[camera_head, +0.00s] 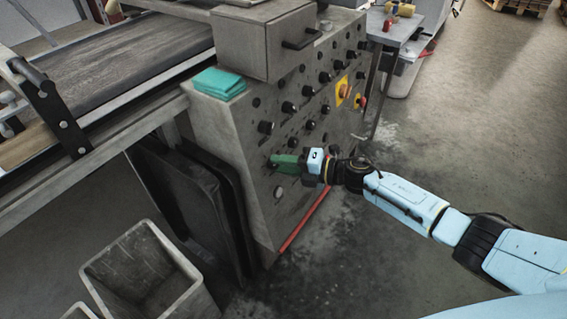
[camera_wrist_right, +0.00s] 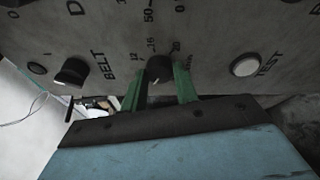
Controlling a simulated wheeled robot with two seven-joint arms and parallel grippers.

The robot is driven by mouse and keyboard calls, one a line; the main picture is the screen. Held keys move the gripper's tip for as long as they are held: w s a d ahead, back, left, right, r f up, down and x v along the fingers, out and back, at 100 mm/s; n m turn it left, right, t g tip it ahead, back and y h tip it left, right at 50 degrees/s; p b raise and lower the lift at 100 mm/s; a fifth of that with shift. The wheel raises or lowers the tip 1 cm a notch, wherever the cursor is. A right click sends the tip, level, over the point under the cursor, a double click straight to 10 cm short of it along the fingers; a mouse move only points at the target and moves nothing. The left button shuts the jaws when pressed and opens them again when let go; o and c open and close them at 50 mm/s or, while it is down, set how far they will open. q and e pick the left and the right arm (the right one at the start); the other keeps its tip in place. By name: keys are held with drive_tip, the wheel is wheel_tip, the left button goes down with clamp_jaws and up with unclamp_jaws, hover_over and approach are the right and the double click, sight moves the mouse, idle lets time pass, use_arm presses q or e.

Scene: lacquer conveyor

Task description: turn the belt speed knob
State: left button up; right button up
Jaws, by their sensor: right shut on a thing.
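The belt speed knob (camera_wrist_right: 159,69) is a black dial on the grey panel, with a scale reading 12, 16, 20 around it. In the right wrist view my right gripper (camera_wrist_right: 160,82) has its two green fingers on either side of the knob, shut on it. A white pointer line on the knob is partly visible. In the head view my right gripper (camera_head: 284,162) reaches from the right to the lower panel face, and the knob itself is hidden by the fingers there. My left gripper is not in view.
In the wrist view, a black switch (camera_wrist_right: 73,73) sits left of the word BELT, and a white TEST button (camera_wrist_right: 245,66) sits right.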

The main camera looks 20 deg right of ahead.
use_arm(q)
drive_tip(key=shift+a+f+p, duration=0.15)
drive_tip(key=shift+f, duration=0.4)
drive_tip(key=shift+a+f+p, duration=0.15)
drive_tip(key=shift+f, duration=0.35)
use_arm(e)
drive_tip(key=shift+r+n+h, duration=0.1)
drive_tip(key=shift+n+h, duration=0.2)
drive_tip(key=shift+n, duration=0.9)
drive_tip(key=o, duration=1)
drive_tip(key=shift+c, duration=0.2)
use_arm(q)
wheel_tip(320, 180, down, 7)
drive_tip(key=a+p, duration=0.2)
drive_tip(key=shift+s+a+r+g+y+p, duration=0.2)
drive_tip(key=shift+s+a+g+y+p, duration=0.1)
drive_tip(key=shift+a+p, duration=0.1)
use_arm(e)
drive_tip(key=v, duration=1.3)
drive_tip(key=shift+d, duration=0.25)
drive_tip(key=shift+r, duration=0.1)
